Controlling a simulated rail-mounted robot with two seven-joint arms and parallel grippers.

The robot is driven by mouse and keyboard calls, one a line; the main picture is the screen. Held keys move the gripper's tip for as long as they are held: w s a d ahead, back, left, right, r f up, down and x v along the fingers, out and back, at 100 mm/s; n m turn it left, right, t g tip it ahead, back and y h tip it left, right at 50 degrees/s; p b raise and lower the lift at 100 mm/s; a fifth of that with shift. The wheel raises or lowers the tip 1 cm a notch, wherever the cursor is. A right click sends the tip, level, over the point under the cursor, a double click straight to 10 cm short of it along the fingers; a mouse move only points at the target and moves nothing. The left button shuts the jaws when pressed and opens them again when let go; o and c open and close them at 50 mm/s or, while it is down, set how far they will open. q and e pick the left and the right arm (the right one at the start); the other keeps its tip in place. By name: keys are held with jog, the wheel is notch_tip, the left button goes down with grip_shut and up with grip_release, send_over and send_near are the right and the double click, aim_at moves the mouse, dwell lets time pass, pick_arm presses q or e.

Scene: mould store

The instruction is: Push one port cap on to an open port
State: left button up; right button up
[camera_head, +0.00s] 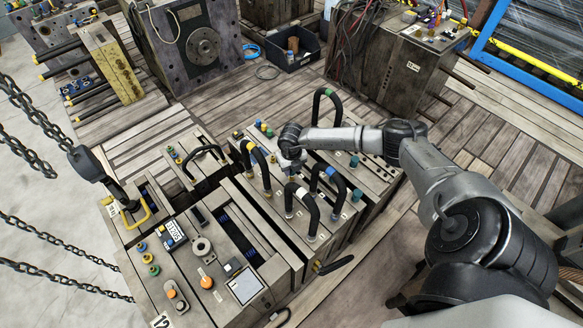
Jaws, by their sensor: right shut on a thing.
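My right gripper (296,168) reaches in from the right and points down over the mould block (330,225) in the middle. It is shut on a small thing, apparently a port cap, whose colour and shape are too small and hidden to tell. Two teal ones, a far one (354,160) and a near one (356,195), stand right of the gripper. I cannot make out which port is open; the port below the gripper is hidden. My left gripper is not in view.
Black arched handles (303,207) rise close around the gripper. A second mould (200,250) with an orange knob (206,282) and a tablet-like panel (245,285) stands at the front left. Chains (30,110) and a hook (137,212) hang at the left. Wooden floor is clear at the right.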

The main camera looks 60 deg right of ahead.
jog(key=shift+f, duration=0.5)
dwell(0.5)
jog(key=shift+f+b, duration=0.25)
jog(key=shift+b, duration=0.1)
jog(key=shift+f, duration=0.3)
dwell(0.7)
jog(key=shift+f, duration=0.2)
dwell(0.4)
dwell(0.6)
jog(key=shift+f, duration=0.1)
jog(key=o, duration=1.1)
